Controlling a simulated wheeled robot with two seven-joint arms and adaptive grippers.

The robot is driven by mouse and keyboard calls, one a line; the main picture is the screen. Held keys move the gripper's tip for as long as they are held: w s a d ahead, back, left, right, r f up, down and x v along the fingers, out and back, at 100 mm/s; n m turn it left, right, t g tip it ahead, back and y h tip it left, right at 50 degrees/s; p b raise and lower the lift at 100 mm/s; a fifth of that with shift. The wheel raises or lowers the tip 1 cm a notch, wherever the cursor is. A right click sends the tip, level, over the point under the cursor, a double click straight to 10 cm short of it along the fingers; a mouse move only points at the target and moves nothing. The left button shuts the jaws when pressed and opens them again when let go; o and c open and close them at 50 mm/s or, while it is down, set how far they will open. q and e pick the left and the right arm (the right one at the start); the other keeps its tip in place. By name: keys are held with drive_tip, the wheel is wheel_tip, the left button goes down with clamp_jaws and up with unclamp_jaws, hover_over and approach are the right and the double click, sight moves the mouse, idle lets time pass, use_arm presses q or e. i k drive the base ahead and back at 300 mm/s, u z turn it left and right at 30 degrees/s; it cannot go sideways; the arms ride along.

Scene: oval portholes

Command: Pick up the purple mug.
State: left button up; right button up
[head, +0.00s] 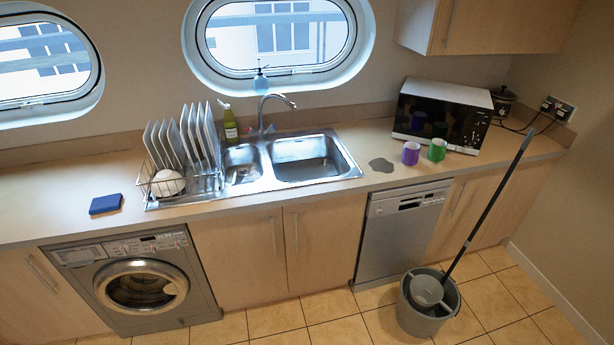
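The purple mug (411,153) stands upright on the counter (340,204) in the head view, right of the sink and in front of the microwave. A green mug (437,149) stands close beside it on the right. Neither of my grippers is in view.
A microwave (441,115) stands behind the mugs. The sink (303,158) and a dish rack (184,165) with plates are to the left. A grey bucket (428,306) with a leaning mop (489,210) stands on the floor before the dishwasher (398,232).

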sight(412, 156)
drive_tip(key=z, duration=0.1)
drive_tip(key=i, duration=1.8)
drive_tip(key=z, duration=0.35)
